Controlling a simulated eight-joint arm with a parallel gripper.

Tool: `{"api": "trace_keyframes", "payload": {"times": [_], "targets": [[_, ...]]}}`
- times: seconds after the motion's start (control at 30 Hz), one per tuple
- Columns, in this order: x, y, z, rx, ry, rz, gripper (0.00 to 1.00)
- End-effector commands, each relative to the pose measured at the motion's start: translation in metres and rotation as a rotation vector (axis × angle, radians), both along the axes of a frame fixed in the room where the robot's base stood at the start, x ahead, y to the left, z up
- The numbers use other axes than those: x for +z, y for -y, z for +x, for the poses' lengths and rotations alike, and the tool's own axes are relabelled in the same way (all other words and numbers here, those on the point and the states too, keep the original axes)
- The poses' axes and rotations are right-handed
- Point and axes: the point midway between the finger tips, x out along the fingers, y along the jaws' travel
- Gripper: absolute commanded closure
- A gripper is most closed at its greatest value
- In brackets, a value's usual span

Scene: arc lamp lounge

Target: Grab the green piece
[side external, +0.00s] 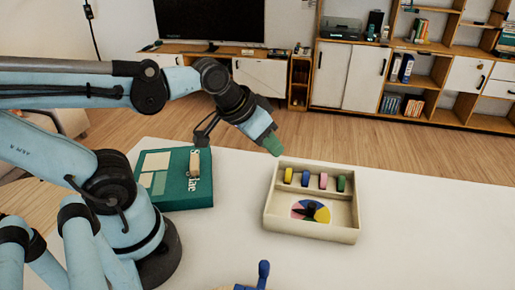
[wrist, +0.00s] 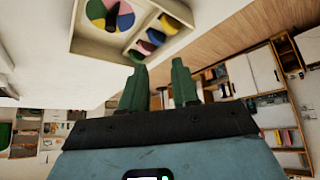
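The green piece (side external: 341,184) stands at the right end of a row of small coloured pieces in the cream tray (side external: 268,214). Pink (side external: 323,181), blue (side external: 305,179) and yellow (side external: 288,175) pieces stand to its left. My gripper (side external: 273,146) is above and behind the tray's far left corner, apart from every piece. In the wrist view, its two green fingers (wrist: 158,84) are spread with nothing between them.
A colour wheel (side external: 299,209) lies in the tray's front compartment. A green game box (side external: 180,190) with a small tan object on it lies left of the tray. A blue object (side external: 263,271) is at the front edge of view. The white table (side external: 420,230) is clear to the right.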

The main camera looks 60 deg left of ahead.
Motion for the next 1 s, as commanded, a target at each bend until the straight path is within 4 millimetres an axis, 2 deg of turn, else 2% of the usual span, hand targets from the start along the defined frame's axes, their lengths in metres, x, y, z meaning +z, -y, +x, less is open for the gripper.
{"api": "trace_keyframes", "payload": {"times": [0.2, 0.47, 0.63, 0.8, 1.0], "targets": [[0.025, 0.011, 0.036, 0.118, -0.118, -0.086, 0.7], [0.038, 0.028, 0.086, 0.298, -0.275, -0.169, 0.7], [0.036, 0.042, 0.119, 0.424, -0.373, -0.201, 0.7], [0.025, 0.057, 0.149, 0.555, -0.464, -0.217, 0.7], [0.009, 0.07, 0.171, 0.677, -0.538, -0.218, 0.7]]}}
